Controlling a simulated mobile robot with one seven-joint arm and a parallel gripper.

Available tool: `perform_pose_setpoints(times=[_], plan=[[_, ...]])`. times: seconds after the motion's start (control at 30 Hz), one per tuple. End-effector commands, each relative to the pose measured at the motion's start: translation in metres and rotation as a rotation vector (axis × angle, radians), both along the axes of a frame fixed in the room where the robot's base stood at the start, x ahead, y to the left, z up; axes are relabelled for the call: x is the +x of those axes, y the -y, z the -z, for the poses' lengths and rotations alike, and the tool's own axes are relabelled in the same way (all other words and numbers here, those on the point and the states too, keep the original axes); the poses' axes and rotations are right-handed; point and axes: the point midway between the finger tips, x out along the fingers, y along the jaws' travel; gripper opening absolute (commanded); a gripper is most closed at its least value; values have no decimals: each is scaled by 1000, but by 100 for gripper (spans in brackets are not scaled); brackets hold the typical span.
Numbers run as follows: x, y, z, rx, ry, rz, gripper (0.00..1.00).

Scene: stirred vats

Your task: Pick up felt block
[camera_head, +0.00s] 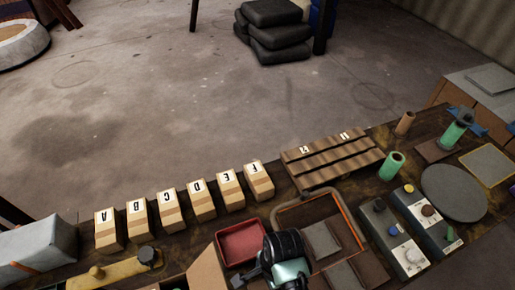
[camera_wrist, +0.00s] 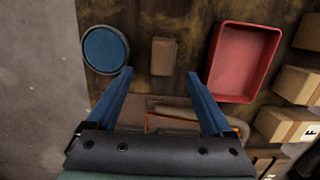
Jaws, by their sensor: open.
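A small brown block (camera_wrist: 163,56), which looks like the felt block, lies on the dark stained bench in the wrist view, beside a red tray. My gripper (camera_wrist: 158,78) is open, its two blue fingers spread apart. The block shows a little beyond the fingertips, roughly in line with the gap between them, and nothing is held. The height between fingers and block cannot be told. In the head view my wrist stands at the bottom centre; I cannot make out the block there.
The red tray (camera_wrist: 243,62) stands right of the block, and a round blue-topped thing (camera_wrist: 105,50) stands left near the bench edge. Labelled cartons (camera_head: 171,212) line the far edge. A frame with an orange edge (camera_head: 351,222) and control boxes (camera_head: 392,240) stand to the right.

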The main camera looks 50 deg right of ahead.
Motion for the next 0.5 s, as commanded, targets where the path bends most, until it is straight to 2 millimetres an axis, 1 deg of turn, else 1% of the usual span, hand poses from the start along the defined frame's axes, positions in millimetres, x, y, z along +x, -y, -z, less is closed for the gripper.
perform_pose_setpoints(times=[0.03, 0.1, 0.33, 0.5], plan=[[0, -2, 10, 2, -2, -1, 85], [1, -2, 18, 2, -1, -1, 85], [4, -4, 32, -1, 1, -3, 85], [9, -6, 53, 1, 1, -3, 85]])
